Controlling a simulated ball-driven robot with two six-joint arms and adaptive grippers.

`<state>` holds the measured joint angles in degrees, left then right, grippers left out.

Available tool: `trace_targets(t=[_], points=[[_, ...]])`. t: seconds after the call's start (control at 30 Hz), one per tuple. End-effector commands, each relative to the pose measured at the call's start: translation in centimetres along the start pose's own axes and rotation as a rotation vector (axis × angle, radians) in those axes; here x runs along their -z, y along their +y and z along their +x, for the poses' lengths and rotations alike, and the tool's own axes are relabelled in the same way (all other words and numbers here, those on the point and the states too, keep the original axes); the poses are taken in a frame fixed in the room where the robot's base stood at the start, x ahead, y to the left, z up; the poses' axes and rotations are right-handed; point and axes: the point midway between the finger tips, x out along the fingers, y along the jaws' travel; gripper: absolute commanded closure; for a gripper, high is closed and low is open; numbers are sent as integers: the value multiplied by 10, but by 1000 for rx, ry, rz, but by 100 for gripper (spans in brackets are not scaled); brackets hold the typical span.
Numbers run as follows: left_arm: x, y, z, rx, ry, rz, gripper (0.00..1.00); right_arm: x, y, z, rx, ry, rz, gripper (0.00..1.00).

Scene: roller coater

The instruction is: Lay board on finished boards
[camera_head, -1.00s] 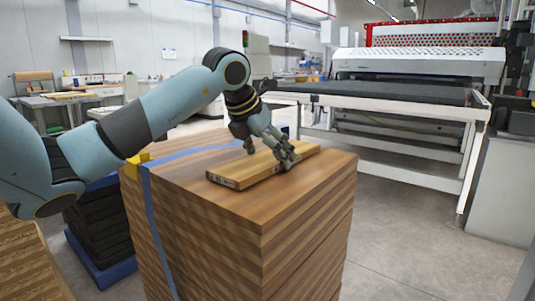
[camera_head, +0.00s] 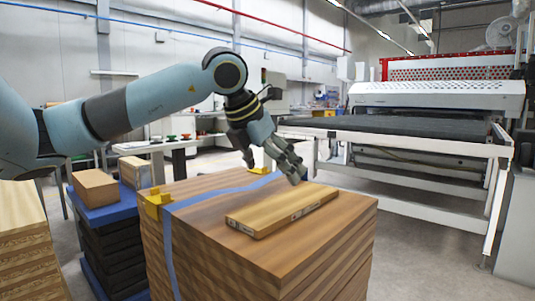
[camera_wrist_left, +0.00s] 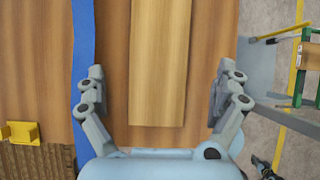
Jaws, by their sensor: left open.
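A light wooden board (camera_head: 283,210) lies flat on top of the stack of finished boards (camera_head: 330,233), whose upper face is darker brown. In the left wrist view the board (camera_wrist_left: 160,60) lies between the spread fingers, with a gap on each side. My left gripper (camera_head: 277,170) is open and empty above the far side of the board; its fingers also show in the left wrist view (camera_wrist_left: 158,88). My right gripper is not in view.
A blue strap (camera_head: 215,190) and yellow corner pieces (camera_head: 157,198) are on the stack's left part. A blue-topped dark stack (camera_head: 103,208) stands to the left. The roller machine (camera_head: 420,125) stands behind on the right, with open floor between.

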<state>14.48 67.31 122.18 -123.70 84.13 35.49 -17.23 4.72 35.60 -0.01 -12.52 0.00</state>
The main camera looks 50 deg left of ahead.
Motion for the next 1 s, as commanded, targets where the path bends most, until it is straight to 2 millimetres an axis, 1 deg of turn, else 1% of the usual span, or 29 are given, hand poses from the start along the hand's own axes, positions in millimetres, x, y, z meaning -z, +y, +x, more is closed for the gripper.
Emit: trace_targets(t=[0.03,0.1,0.3,1.0], points=[[0,2,-8,-7,2,4,0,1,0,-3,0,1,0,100],[0,2,-14,-5,0,4,0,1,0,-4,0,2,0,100],[0,0,-24,-1,1,1,0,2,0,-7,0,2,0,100],[0,0,-25,1,1,0,0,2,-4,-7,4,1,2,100]])
